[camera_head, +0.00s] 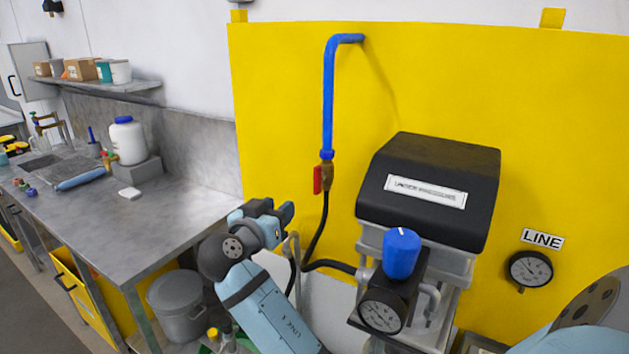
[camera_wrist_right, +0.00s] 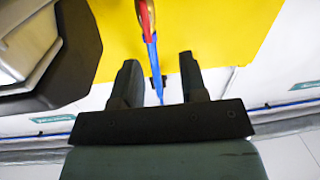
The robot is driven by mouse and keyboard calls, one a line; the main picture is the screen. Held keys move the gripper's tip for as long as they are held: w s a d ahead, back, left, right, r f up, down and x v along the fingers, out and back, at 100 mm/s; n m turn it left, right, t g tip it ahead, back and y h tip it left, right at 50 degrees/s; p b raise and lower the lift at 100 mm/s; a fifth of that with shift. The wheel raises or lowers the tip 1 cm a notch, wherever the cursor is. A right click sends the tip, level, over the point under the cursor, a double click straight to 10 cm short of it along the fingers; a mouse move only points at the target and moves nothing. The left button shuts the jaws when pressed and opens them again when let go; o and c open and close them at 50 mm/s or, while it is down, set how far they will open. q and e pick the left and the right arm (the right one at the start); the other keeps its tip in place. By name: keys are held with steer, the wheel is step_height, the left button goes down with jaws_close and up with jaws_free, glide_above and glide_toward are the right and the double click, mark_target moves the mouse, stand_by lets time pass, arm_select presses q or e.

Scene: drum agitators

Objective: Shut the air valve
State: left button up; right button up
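The air valve has a brass body (camera_head: 327,172) at the lower end of a blue pipe (camera_head: 328,100) on the yellow wall. Its red handle (camera_head: 318,180) points downward, in line with the pipe. My right gripper (camera_head: 268,210) is left of and below the valve in the head view, apart from it. In the right wrist view my right gripper (camera_wrist_right: 158,65) is open with two separated fingers and nothing held. The red handle (camera_wrist_right: 144,14) and blue pipe (camera_wrist_right: 154,62) show beyond the gap between the fingers. My left gripper is not in view.
A black-hooded unit (camera_head: 430,165) with a blue knob (camera_head: 402,253) and a gauge (camera_head: 381,309) stands right of the valve. A black hose (camera_head: 318,235) runs from the valve to it. A grey workbench (camera_head: 150,225) lies left; a line gauge (camera_head: 530,271) is right.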

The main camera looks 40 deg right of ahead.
mark_target(315, 174)
steer(key=d+r+p, duration=0.1)
steer(key=d, duration=0.3)
steer(key=w+d+r+m+g+p, duration=0.1)
steer(key=d+p, duration=0.1)
steer(key=d, duration=0.2)
steer(key=w+d+m+p, duration=0.1)
steer(key=d, duration=0.3)
steer(key=shift+w+d+r+h+p, duration=0.25)
steer(key=shift+d+r+h+p, duration=0.15)
steer(key=shift+w+d+f, duration=0.1)
steer(key=shift+w+d, duration=0.05)
steer(key=shift+d, duration=0.35)
jaws_close()
